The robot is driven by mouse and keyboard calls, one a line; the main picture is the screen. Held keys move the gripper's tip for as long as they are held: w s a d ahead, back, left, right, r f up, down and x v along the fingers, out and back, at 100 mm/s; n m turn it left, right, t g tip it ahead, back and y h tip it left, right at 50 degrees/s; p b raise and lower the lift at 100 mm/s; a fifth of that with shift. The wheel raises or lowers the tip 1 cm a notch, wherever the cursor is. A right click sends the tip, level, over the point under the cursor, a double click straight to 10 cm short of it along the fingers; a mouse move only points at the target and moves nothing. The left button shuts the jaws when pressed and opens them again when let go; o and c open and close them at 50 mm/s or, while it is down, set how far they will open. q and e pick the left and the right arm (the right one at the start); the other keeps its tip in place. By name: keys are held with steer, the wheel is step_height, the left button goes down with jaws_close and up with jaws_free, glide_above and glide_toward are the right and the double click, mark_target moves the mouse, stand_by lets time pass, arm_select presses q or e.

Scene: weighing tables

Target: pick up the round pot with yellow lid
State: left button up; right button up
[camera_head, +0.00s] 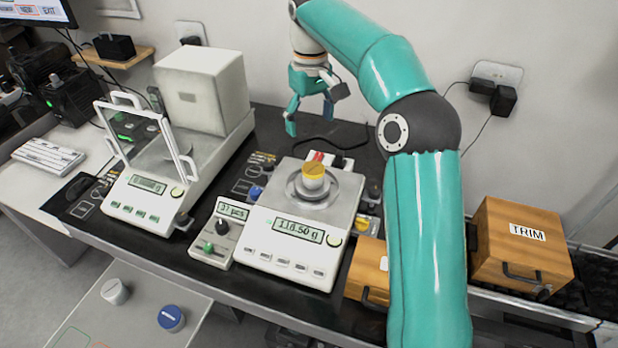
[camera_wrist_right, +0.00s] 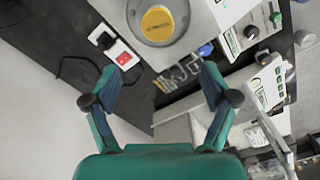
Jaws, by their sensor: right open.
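The round pot with yellow lid (camera_head: 313,173) stands upright on the round pan of the middle scale (camera_head: 290,220), whose display reads about 118.50 g. In the right wrist view the pot's yellow lid (camera_wrist_right: 158,23) shows from above near the top edge. My right gripper (camera_head: 312,116) is open and empty. It hangs above the back of the table, behind the pot and apart from it. In the right wrist view its fingers (camera_wrist_right: 158,82) are spread wide with nothing between them. My left gripper is not in view.
A balance with a glass-framed shield (camera_head: 150,195) stands left of the scale. A wooden TRIM box (camera_head: 522,245) is at the right. A blue-lidded pot (camera_head: 171,318) and a grey-white pot (camera_head: 115,291) stand on the lower front surface. A red switch (camera_wrist_right: 123,58) lies behind the scale.

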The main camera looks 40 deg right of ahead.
steer(key=b, duration=0.1)
glide_above(312, 166)
steer(key=f, duration=0.8)
steer(key=shift+a+f, duration=0.2)
steer(key=shift+d+f, duration=0.15)
steer(key=shift+f, duration=3)
steer(key=c, duration=1.4)
steer(key=shift+c, duration=0.2)
steer(key=shift+r, duration=0.1)
